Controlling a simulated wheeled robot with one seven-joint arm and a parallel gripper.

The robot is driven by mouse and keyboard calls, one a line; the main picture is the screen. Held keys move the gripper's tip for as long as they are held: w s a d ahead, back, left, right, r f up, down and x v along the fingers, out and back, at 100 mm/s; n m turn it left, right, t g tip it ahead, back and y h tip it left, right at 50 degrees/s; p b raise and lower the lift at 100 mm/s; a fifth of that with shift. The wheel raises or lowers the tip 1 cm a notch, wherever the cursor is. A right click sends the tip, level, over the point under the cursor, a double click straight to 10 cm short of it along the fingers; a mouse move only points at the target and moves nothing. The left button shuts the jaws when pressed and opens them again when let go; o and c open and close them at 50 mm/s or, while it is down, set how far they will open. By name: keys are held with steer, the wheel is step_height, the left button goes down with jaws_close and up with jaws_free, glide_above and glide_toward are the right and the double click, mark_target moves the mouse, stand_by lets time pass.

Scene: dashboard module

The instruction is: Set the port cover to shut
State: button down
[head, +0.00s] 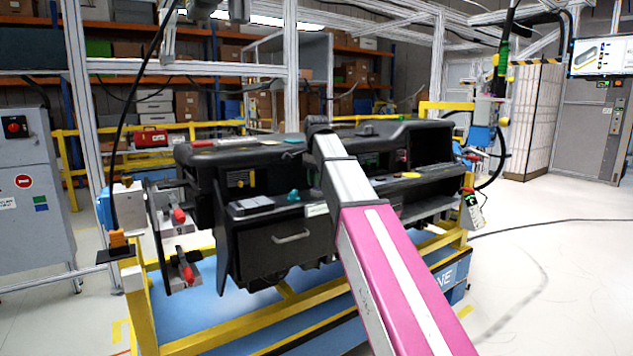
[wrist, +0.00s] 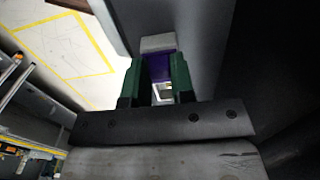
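The black dashboard module (head: 275,240) stands on a yellow and blue frame. My pink and white arm reaches over it in the head view and hides its middle; my gripper is out of sight there. In the wrist view my gripper (wrist: 160,73) has two green fingers standing apart. A small purple piece (wrist: 159,62) with a pale grey block (wrist: 157,43) beyond it fills the gap at the fingertips. I cannot tell whether the fingers press on it or only flank it. I cannot make out for certain which part is the port cover, or how far open it is.
A dark grey panel (wrist: 200,40) is close to the right of the fingers. Pale floor with yellow lines (wrist: 65,45) shows at the left. A drawer with a handle (head: 291,238) is on the dashboard's front.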

steer(key=d, duration=0.1)
steer(key=w+d, duration=0.1)
steer(key=d, duration=0.1)
steer(key=w+d, duration=0.1)
steer(key=shift+w+d, duration=0.15)
steer(key=shift+w, duration=0.1)
steer(key=c, duration=1)
jaws_free()
steer(key=shift+o, duration=0.2)
steer(key=shift+r, duration=0.1)
